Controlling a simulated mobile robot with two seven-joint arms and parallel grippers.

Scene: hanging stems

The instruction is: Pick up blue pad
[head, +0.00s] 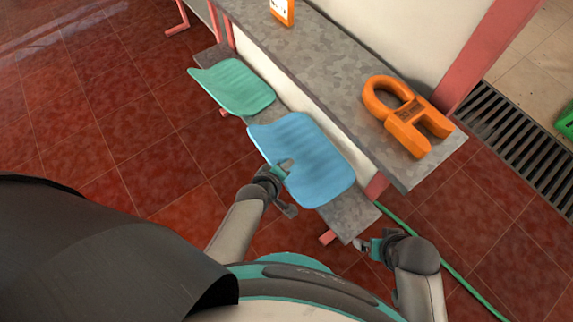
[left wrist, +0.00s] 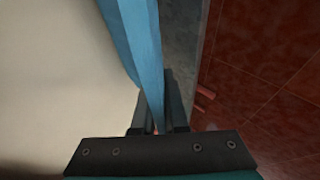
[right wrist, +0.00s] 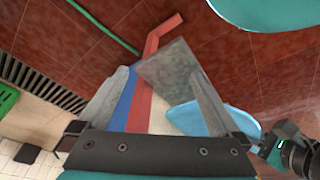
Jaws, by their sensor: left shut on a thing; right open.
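The blue pad (head: 308,160) is a thin, slightly wavy sheet on the lower grey ledge in the head view. My left gripper (head: 287,168) is at its near edge. In the left wrist view the fingers (left wrist: 162,115) are shut on the blue pad (left wrist: 146,50), which shows edge-on between them. My right gripper (head: 362,244) is open and empty near the ledge's right end. In the right wrist view its fingers (right wrist: 165,95) stand wide apart, and part of the blue pad (right wrist: 200,118) shows behind one finger.
A green pad (head: 236,87) lies left of the blue one. An orange ring-shaped object (head: 405,115) and an orange-and-white item (head: 283,10) are on the upper grey shelf (head: 335,75). A green hose (head: 455,270) runs over the red tiles. A floor grate (head: 515,130) lies at right.

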